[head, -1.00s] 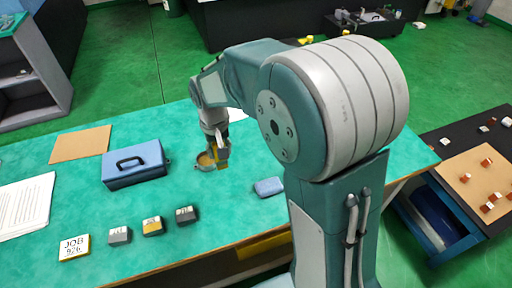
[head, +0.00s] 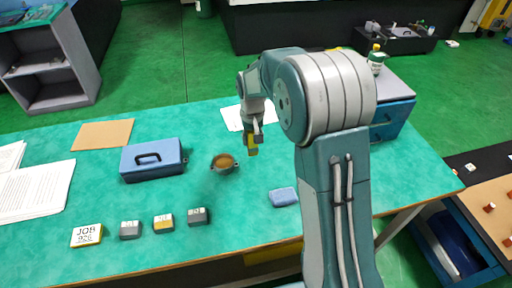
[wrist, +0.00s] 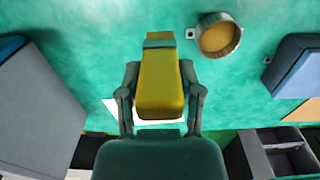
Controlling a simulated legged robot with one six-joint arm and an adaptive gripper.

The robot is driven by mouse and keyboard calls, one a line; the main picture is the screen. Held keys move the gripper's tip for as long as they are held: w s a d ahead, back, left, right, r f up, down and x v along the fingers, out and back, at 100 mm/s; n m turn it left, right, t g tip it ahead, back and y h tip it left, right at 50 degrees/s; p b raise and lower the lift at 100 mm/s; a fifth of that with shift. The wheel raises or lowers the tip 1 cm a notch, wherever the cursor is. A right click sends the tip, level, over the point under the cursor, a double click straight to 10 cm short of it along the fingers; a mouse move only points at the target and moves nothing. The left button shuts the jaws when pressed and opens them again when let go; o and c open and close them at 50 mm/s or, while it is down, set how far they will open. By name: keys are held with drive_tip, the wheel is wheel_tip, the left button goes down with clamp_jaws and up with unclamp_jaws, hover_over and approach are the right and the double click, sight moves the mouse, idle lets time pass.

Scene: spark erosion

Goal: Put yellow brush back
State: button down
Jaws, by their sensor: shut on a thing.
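My gripper (head: 253,136) is shut on the yellow brush (wrist: 160,92). It holds the brush above the green bench top, right of and slightly behind a round dish (head: 224,164) in the head view. In the wrist view the brush lies between both fingers, with a dark green band near its far end. The dish (wrist: 218,38) has an orange-brown inside and a small white label beside it. Whether the brush touches the bench cannot be told.
A blue case (head: 152,161) stands left of the dish. A light blue block (head: 284,197) lies front right. Grey (head: 130,231), yellow-topped (head: 163,223) and dark (head: 197,217) blocks line the front beside a job card (head: 86,236). A blue box (head: 393,118) stands back right.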

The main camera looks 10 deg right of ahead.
drive_tip(key=w+f, duration=0.1)
drive_tip(key=f, duration=0.1)
drive_tip(key=w+d+f, duration=0.1)
drive_tip(key=f, duration=0.2)
drive_tip(key=w+d+f, duration=0.1)
drive_tip(key=f, duration=0.2)
drive_tip(key=shift+w+d, duration=0.15)
drive_tip(key=shift+w, duration=0.1)
drive_tip(key=shift+d, duration=0.1)
drive_tip(key=shift+d, duration=0.1)
drive_tip(key=shift+c, duration=1.3)
unclamp_jaws()
drive_tip(key=shift+f, duration=0.15)
